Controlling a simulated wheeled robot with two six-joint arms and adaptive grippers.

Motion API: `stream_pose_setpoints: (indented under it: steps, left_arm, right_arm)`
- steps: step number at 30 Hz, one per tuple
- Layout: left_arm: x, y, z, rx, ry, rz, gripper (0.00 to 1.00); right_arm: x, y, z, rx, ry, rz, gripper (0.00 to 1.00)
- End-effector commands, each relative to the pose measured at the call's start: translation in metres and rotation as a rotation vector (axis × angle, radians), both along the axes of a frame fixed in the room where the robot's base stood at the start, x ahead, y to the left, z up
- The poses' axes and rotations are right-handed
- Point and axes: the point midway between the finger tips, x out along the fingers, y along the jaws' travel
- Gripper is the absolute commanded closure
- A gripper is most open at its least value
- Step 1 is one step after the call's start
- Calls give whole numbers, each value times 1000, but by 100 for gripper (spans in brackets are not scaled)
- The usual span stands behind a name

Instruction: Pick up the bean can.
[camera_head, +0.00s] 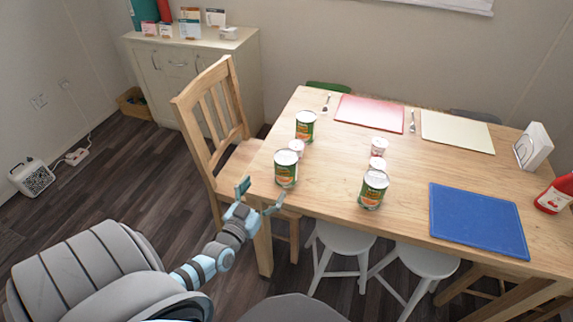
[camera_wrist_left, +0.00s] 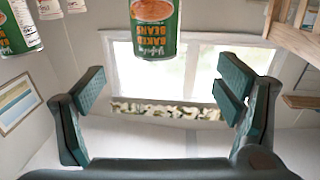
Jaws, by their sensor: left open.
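A green and white can (camera_head: 286,168) stands upright at the near left corner of the wooden table (camera_head: 330,185). In the left wrist view, which looks upside down, a can (camera_wrist_left: 155,28) labelled "Baked Beans" shows at the top, beyond the fingers and apart from them. Two similar cans stand on the table, one farther back (camera_head: 305,126) and one to the right (camera_head: 373,189); their labels are too small to read in the head view. My left gripper (camera_head: 261,197) is open and empty, just off the table's left corner, near the closest can. My right gripper is not visible.
Small white tubs (camera_head: 297,146) (camera_head: 377,163) stand close to the cans. A blue board (camera_head: 478,219) lies to the right. A wooden chair (camera_head: 228,130) stands against the table's left end, and white stools (camera_head: 340,241) are under the near edge.

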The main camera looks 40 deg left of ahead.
Motion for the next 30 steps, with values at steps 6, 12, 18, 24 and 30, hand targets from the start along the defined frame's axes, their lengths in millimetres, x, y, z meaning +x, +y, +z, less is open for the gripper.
stream_pose_setpoints:
  steps: [6,12,18,24,30]
  left_arm:
    - [56,12,-6,0,0,1,15]
    - [84,17,-5,0,2,0,15]
    - [122,20,-8,-1,3,0,15]
    - [129,22,-4,-2,7,0,15]
    - [129,22,-3,-2,7,0,36]
  right_arm:
    - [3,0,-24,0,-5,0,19]
    - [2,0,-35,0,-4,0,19]
    - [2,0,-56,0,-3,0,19]
    - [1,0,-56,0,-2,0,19]
    - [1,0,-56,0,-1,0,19]
